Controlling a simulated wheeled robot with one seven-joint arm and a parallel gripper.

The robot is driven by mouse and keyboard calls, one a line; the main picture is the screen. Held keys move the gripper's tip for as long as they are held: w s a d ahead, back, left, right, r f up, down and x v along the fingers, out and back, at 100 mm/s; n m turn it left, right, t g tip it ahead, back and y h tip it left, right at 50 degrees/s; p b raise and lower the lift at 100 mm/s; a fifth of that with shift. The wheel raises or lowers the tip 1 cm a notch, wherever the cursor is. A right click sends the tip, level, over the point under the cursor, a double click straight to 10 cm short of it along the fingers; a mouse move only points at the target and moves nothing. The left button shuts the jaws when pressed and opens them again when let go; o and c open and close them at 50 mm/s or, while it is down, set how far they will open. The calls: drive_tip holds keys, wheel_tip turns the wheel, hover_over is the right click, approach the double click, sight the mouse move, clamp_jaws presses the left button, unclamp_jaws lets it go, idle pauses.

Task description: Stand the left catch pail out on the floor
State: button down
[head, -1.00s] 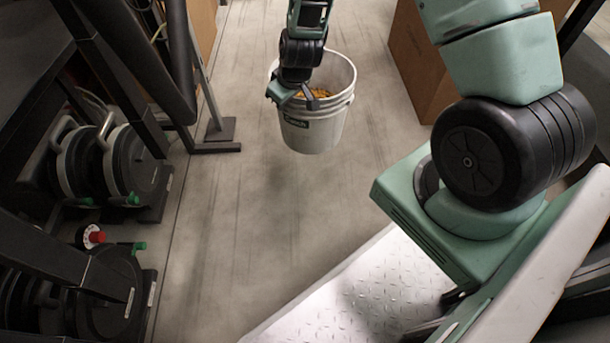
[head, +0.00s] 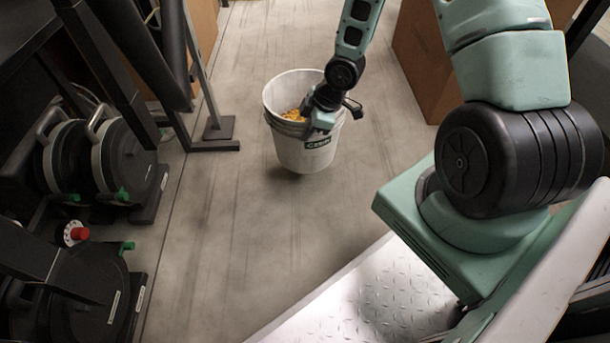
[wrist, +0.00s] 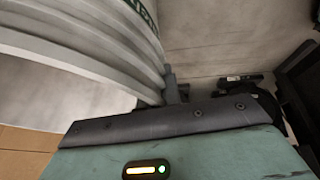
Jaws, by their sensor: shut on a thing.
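The catch pail (head: 298,156) is a white bucket with a dark green label and yellow grain inside. In the head view it is upright or nearly so, low over the open floor (head: 215,255); a dark shadow lies under it. I cannot tell for sure whether its base touches the floor. My gripper (head: 323,118) is at the pail's right rim, shut on it. In the wrist view the pail's ribbed side (wrist: 95,40) fills the upper left; the fingertips are mostly hidden.
Black round units with green knobs (head: 125,160) and a red knob (head: 75,233) line the left side. A grey metal stand (head: 212,130) is behind them. A brown cardboard box (head: 425,60) stands at the right back. The floor between is clear.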

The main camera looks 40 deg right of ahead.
wheel_tip(320, 180, down, 11)
drive_tip(key=n+b, duration=0.1)
drive_tip(key=b, duration=0.7)
drive_tip(key=shift+s+r, duration=0.2)
drive_tip(key=shift+s, duration=0.15)
drive_tip(key=c, duration=2)
unclamp_jaws()
drive_tip(key=shift+s+f, duration=0.15)
drive_tip(key=shift+f, duration=0.05)
drive_tip(key=o, duration=0.4)
